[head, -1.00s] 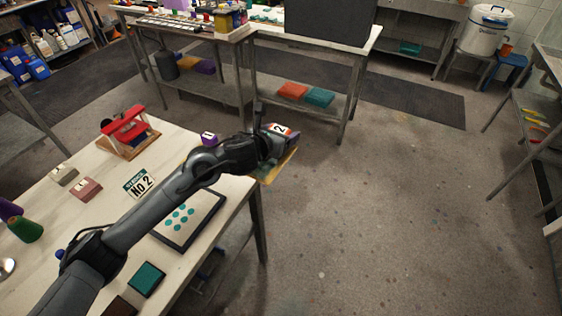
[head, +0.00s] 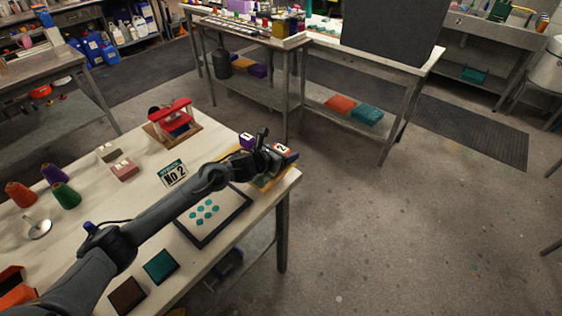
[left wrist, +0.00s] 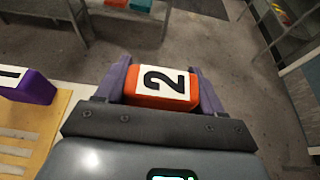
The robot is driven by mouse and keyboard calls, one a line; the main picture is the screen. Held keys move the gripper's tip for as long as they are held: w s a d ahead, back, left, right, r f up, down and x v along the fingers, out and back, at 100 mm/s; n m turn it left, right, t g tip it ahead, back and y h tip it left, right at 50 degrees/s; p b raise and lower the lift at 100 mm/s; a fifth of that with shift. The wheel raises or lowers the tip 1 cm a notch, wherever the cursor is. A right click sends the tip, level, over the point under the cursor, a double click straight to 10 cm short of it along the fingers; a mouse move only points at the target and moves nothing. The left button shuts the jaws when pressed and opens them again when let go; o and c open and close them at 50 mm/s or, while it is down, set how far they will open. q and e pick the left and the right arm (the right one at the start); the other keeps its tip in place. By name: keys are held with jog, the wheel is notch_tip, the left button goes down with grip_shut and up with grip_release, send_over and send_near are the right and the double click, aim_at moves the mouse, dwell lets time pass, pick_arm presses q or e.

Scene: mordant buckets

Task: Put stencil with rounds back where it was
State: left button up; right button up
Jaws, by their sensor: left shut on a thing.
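My left gripper (head: 272,158) is shut on an orange block marked 2 (head: 283,149), which appears to be the grip of a yellow plate (head: 266,182) under it. I take this for the stencil with rounds; its cut-outs are hidden. In the left wrist view the block (left wrist: 162,84) sits between both fingers. A purple block marked 1 (head: 246,141) is on the far side of the gripper. In the left wrist view it stands at the edge of a yellow plate with slots (left wrist: 30,135). A dark frame (head: 184,234) holds a white sheet with teal rounds (head: 205,212). My right gripper is out of view.
The white table (head: 120,210) ends close to the gripper on the right. A No 2 sign (head: 173,173) and a red stand (head: 172,120) are to the left. Teal (head: 161,266) and brown (head: 127,295) pads lie in front, under and beside my arm.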

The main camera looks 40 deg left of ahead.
pick_arm(q)
jog(key=shift+w+a+f, duration=0.2)
jog(key=shift+a+f, duration=0.25)
jog(key=shift+a, duration=0.15)
jog(key=shift+f+b, duration=0.3)
jog(key=shift+f, duration=1.7)
jog(key=shift+f, duration=0.1)
jog(key=o, duration=1)
jog(key=shift+o, duration=0.2)
